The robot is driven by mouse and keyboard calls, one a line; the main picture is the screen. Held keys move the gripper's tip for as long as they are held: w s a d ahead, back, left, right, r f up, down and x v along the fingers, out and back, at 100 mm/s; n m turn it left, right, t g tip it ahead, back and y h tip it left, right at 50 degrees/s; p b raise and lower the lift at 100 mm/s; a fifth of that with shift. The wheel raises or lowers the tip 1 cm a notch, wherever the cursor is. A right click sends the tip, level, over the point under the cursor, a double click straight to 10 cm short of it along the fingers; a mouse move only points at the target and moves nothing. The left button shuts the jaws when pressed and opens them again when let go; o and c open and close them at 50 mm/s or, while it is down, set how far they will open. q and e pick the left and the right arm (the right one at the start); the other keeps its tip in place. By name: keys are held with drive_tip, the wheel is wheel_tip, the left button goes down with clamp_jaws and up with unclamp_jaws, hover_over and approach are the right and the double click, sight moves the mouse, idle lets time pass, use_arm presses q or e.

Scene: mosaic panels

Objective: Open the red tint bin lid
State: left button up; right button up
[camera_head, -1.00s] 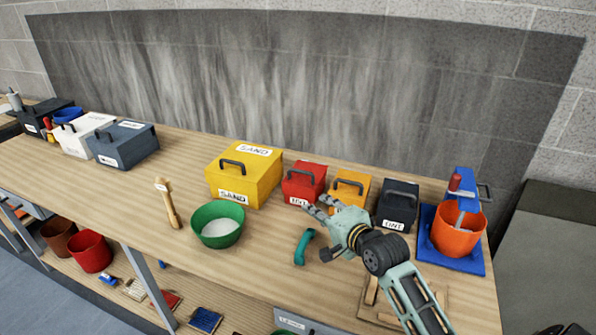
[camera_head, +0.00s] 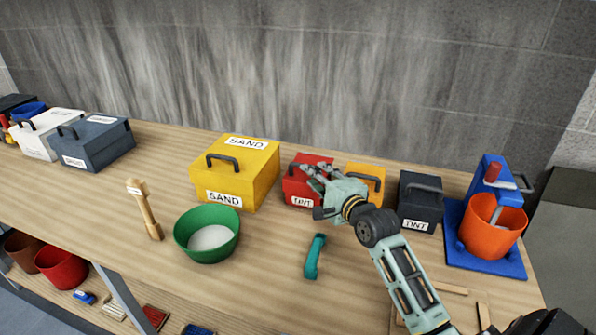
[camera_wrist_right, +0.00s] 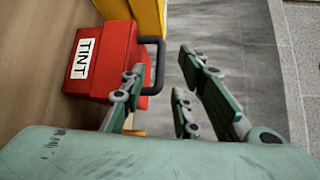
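The red tint bin (camera_head: 297,187) stands on the bench between the yellow sand bin and the orange bin. It is a small red box with a white TINT label and a dark handle; its lid looks closed. My right gripper (camera_head: 312,176) is in front of and over the red bin's right side, hiding part of the lid. In the right wrist view the red bin (camera_wrist_right: 110,50) shows with its black handle (camera_wrist_right: 155,65) close to the fingers. The right gripper (camera_wrist_right: 165,95) is open, fingers spread, with the handle near the left finger; contact cannot be told. My left gripper is not in view.
The yellow sand bin (camera_head: 235,175) is left of the red bin. The orange bin (camera_head: 367,175) and dark tint bin (camera_head: 420,203) are on its right. A green bowl (camera_head: 207,235) and a teal tool (camera_head: 314,257) lie in front. An orange bucket (camera_head: 490,225) stands far right.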

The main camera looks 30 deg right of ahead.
drive_tip(key=w, duration=0.5)
drive_tip(key=w+f+p, duration=0.1)
drive_tip(key=w, duration=0.1)
drive_tip(key=shift+w+d, duration=0.25)
drive_tip(key=shift+w, duration=0.1)
clamp_jaws()
drive_tip(key=shift+f, duration=0.1)
